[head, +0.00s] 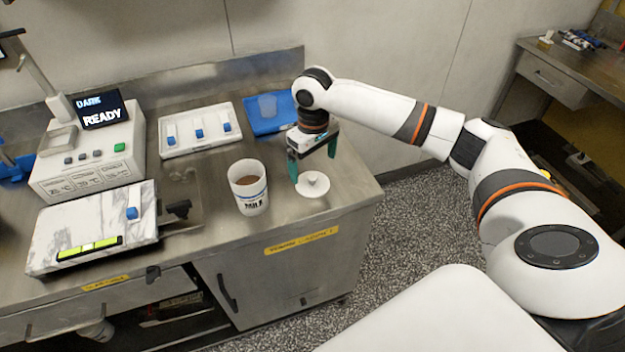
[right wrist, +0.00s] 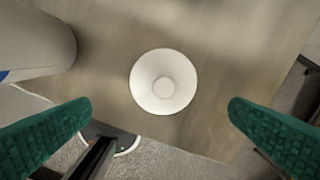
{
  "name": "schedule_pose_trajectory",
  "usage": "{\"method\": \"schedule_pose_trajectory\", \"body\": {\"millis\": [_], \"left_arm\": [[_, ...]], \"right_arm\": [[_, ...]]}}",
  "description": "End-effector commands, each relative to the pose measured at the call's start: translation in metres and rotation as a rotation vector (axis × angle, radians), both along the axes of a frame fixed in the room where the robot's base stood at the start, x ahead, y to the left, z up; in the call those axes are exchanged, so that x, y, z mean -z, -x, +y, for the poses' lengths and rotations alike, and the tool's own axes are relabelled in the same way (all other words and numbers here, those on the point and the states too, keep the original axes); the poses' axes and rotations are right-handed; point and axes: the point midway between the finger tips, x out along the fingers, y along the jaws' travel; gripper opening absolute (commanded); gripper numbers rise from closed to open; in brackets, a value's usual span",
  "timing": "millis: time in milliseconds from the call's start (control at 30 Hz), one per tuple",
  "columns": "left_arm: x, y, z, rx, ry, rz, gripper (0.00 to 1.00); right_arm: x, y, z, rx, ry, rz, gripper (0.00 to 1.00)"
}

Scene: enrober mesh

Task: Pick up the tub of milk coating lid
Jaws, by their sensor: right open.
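The tub lid (head: 313,184) is a small white disc with a round knob, lying flat on the steel counter near its right front corner. In the right wrist view the lid (right wrist: 163,82) sits near the middle, ahead of and between the two green fingers. My right gripper (head: 314,166) is open and empty, pointing down above the lid and apart from it. The white milk tub (head: 249,187), open with brown contents, stands just left of the lid. In the right wrist view part of the tub (right wrist: 35,42) shows at the upper left. My left gripper is not seen.
A blue tray or cloth (head: 270,113) lies behind the gripper. A white panel with blue-marked pieces (head: 200,130) is at the back. A machine reading READY (head: 90,152) and a marble-topped slab (head: 92,226) stand at the left. The counter edge is close to the lid.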

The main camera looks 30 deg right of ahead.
Motion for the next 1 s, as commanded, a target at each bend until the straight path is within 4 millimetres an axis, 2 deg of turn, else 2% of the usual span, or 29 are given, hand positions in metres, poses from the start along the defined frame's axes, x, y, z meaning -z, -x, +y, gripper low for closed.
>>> {"method": "schedule_pose_trajectory", "body": {"millis": [167,400,500,767,867,1000], "left_arm": [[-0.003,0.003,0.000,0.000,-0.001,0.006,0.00],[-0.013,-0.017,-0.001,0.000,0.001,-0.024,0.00],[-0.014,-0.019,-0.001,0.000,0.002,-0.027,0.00],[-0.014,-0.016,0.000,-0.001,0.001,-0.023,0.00],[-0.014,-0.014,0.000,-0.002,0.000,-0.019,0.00],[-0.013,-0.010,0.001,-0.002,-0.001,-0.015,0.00]], "right_arm": [[0.012,-0.001,-0.001,0.000,0.001,0.001,1.00],[0.046,-0.003,-0.003,-0.001,0.000,0.001,1.00],[0.057,-0.004,-0.003,0.000,0.000,-0.001,1.00],[0.061,-0.004,-0.003,-0.001,0.001,-0.002,1.00],[0.060,-0.004,-0.003,-0.001,0.001,-0.002,0.87],[0.060,-0.004,-0.003,-0.001,0.001,-0.002,0.64]]}}
